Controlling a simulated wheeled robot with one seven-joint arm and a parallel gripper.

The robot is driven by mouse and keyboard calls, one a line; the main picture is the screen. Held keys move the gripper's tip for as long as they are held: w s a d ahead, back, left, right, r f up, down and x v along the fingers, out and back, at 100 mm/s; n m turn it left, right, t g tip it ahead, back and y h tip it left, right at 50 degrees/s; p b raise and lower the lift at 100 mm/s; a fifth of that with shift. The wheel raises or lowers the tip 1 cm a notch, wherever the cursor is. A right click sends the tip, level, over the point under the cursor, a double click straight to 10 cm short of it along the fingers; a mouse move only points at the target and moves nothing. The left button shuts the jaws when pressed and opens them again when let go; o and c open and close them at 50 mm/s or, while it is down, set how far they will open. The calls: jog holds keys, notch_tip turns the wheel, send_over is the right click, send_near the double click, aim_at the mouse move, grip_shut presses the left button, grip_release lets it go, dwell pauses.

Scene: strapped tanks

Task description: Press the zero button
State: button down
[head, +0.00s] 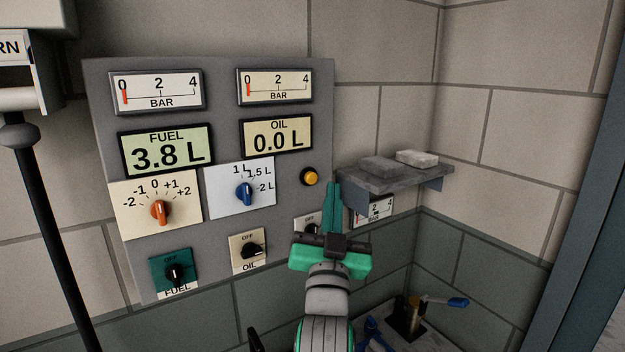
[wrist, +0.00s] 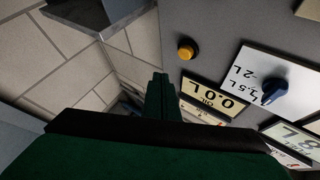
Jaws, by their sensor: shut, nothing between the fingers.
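The only push button I see is a round amber button (head: 310,176) in a dark ring, unlabelled, at the right edge of the grey panel (head: 225,85). It also shows in the wrist view (wrist: 186,52). My gripper (head: 333,186) is green, with its fingers shut together and empty. In the head view its fingertips appear just right of the button. In the wrist view the fingertips (wrist: 160,76) appear to the left of and below the button, apart from it in the picture. I cannot tell the depth gap. The OIL display (head: 277,137) reads 0.0 L.
The FUEL display (head: 166,150) reads 3.8 L. An orange knob (head: 159,211) and a blue knob (head: 244,194) sit left of the button. A grey shelf (head: 395,180) with two blocks juts out at right, close to my gripper.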

jog(key=shift+w+a, duration=0.6)
jog(key=shift+w, duration=0.25)
jog(key=shift+w+a, duration=0.6)
jog(key=shift+w, duration=0.2)
dwell(0.9)
jog(key=shift+w+a, duration=0.2)
jog(key=shift+w, duration=0.15)
jog(key=shift+w+a, duration=0.35)
jog(key=shift+w, duration=0.05)
dwell(0.9)
jog(key=shift+s+d, duration=0.1)
jog(key=shift+s, duration=0.05)
jog(key=shift+s+d, duration=0.5)
jog(key=shift+s, duration=0.1)
dwell(0.3)
jog(key=shift+s+d, duration=0.75)
jog(key=shift+s, duration=0.25)
jog(key=shift+s+d, duration=0.75)
jog(key=shift+s, duration=0.25)
